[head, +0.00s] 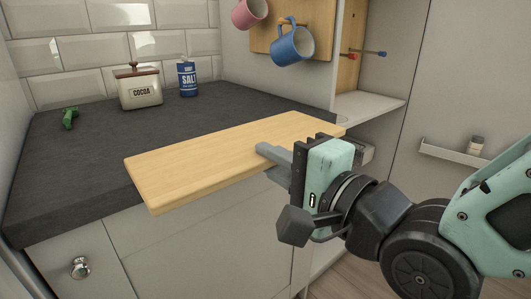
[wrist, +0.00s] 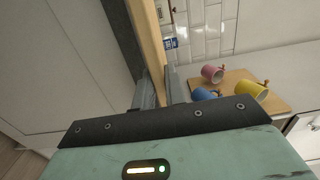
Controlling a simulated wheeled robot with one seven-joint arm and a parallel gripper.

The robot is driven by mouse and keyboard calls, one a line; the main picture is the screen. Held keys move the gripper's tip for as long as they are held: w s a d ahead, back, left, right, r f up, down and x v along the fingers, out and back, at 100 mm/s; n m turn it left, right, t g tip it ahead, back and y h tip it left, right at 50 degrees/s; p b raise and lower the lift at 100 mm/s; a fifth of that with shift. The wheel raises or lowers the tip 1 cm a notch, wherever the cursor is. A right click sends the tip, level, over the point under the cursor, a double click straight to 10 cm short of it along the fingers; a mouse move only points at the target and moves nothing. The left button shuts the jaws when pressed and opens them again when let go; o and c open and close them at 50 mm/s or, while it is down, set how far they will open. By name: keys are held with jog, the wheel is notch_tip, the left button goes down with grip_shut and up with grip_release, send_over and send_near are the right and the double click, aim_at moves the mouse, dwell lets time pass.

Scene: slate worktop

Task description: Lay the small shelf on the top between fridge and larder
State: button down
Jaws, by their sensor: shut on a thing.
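The small shelf (head: 215,160) is a pale wooden board, held roughly flat at the worktop's front edge. Its back part overlaps the dark slate worktop (head: 75,165) in the head view, and its front part sticks out past the edge. I cannot tell whether it touches the top. My gripper (head: 272,158) is shut on the board's near long side, towards its right end. In the wrist view the board (wrist: 150,35) shows edge-on between the fingers (wrist: 160,90). A tall pale panel (head: 12,110) bounds the worktop on the left, and a tall unit (head: 450,90) stands to the right.
A cocoa tin (head: 140,90), a blue salt container (head: 187,78) and a small green object (head: 69,118) stand at the back of the worktop. A pink mug (head: 249,12) and a blue mug (head: 291,47) hang on a wooden board (head: 315,12). The worktop's middle is clear.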

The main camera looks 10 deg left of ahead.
aim_at(236, 142)
jog(key=shift+w+a+r+p, duration=0.25)
jog(key=shift+w+a+p, duration=0.2)
jog(key=shift+p, duration=1.15)
jog(key=p, duration=0.3)
jog(key=shift+w+a+f, duration=0.1)
jog(key=shift+w+a, duration=0.15)
jog(key=shift+a, duration=0.1)
jog(key=shift+w+a+f, duration=0.2)
jog(key=shift+a, duration=0.1)
jog(key=shift+f+p+x, duration=0.2)
jog(key=shift+p+x, duration=0.5)
jog(key=shift+x, duration=2.4)
jog(key=f+b, duration=0.2)
jog(key=shift+w+a+f, duration=0.15)
jog(key=shift+w+f, duration=0.1)
jog(key=shift+f, duration=0.05)
jog(key=shift+f+b, duration=0.2)
jog(key=shift+b, duration=0.4)
jog(key=c, duration=0.7)
grip_release()
